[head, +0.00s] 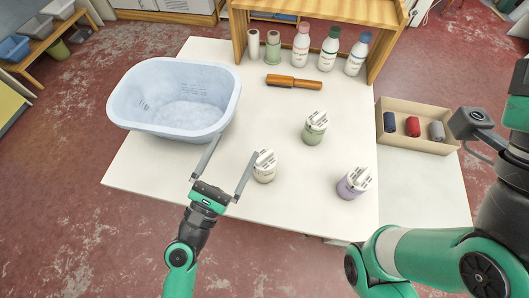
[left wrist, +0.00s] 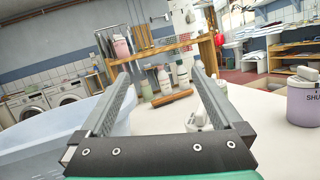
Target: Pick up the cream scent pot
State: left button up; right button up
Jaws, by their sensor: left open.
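The cream scent pot (head: 264,166) stands upright on the white table, with a white slatted lid. My left gripper (head: 236,152) is open, its two fingers spread with nothing between them. Its right finger overlaps the left edge of the cream pot in the head view; I cannot tell whether they touch. In the left wrist view the open gripper (left wrist: 160,85) shows from behind. A white-lidded pot (left wrist: 200,118) is partly hidden behind its right finger and base; I cannot tell which pot it is. My right gripper is out of view; only its arm shows.
A green pot (head: 314,132) and a lilac pot (head: 350,188) stand to the right. A pale blue tub (head: 180,125) is at the left. A wooden brush (head: 293,81) lies before several bottles under a wooden shelf (head: 240,35). A box (head: 440,145) of rolled cloths is at right.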

aim_at(259, 176)
pick_arm(q)
jog(key=s+f+g, duration=0.1)
jog(key=s+f, duration=0.1)
jog(key=f, duration=0.3)
jog(key=s+f+n+g+y, duration=0.1)
jog(key=s+f, duration=0.2)
jog(key=f, duration=0.2)
jog(key=s+f+g, duration=0.1)
jog(key=s+f, duration=0.1)
jog(key=f, duration=0.3)
jog(key=shift+s+d+n, duration=0.3)
jog(key=shift+s+n, duration=0.05)
jog(key=shift+n, duration=0.05)
jog(key=x, duration=1.2)
jog(key=shift+d+r, duration=0.2)
jog(key=shift+r, duration=0.05)
jog(key=c, duration=1.2)
jog(key=shift+c, duration=0.3)
jog(key=shift+r, duration=0.15)
